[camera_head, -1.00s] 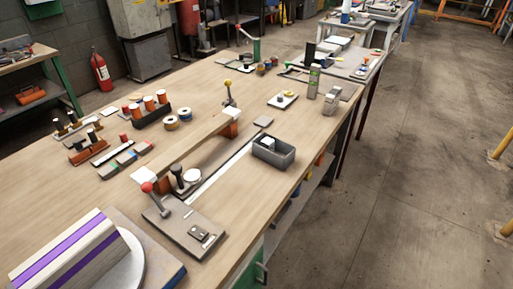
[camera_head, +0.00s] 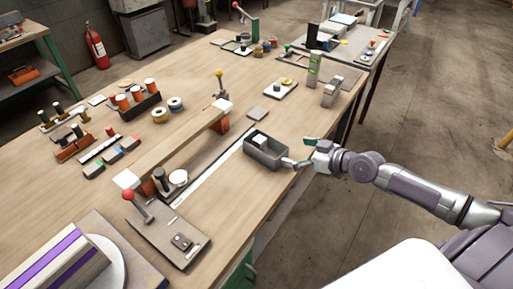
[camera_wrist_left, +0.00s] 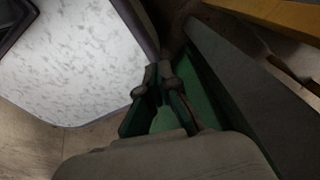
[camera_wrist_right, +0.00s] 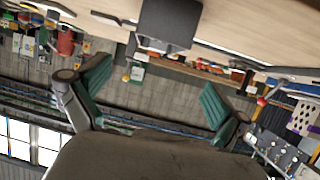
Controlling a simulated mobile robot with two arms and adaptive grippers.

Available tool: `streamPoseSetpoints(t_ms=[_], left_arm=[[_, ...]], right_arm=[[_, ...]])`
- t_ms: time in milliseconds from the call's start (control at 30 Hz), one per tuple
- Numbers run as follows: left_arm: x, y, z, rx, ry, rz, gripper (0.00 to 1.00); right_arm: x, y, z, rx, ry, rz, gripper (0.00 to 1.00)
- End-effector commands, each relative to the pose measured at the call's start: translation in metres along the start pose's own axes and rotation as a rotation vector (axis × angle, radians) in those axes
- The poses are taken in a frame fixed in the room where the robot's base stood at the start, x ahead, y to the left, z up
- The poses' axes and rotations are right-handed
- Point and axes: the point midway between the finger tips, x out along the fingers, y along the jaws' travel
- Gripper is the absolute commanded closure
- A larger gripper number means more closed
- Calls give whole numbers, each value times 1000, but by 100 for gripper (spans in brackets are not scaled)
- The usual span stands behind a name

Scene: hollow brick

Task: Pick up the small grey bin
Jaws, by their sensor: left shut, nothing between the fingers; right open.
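The small grey bin (camera_head: 265,151) stands upright on the wooden workbench, near its right edge, with a small white block (camera_head: 260,140) inside. My right gripper (camera_head: 301,153) is open and empty at the bench edge, just right of the bin, its fingers spread toward it. In the right wrist view a dark grey box-like shape (camera_wrist_right: 169,24), likely the bin, is at the top, beyond and between the open fingers (camera_wrist_right: 155,95). My left gripper (camera_wrist_left: 160,100) shows only in the left wrist view; it is shut and empty.
The workbench (camera_head: 195,75) carries a long wooden bar (camera_head: 178,148) and a red-knobbed lever fixture (camera_head: 165,230) left of the bin. Metal blocks (camera_head: 332,92) stand farther back. Open floor lies right of the bench.

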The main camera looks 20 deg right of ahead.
Motion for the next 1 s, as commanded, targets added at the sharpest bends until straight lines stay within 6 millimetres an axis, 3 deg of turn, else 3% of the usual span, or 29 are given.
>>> streamPoseSetpoints(t_ms=[333, 567, 833, 1000], left_arm=[[-12, -4, 1, 2, -3, -4, 100], [-13, -4, 0, 2, -3, -4, 100], [-18, -4, 0, 2, -3, -4, 100], [-18, -4, 0, 2, -2, -4, 100]], right_arm=[[63, 0, -2, 6, 3, 1, 0], [80, 0, 0, 3, 0, 0, 0], [117, 2, 2, 5, 0, 0, 0], [129, 2, 3, 2, -1, 0, 0]])
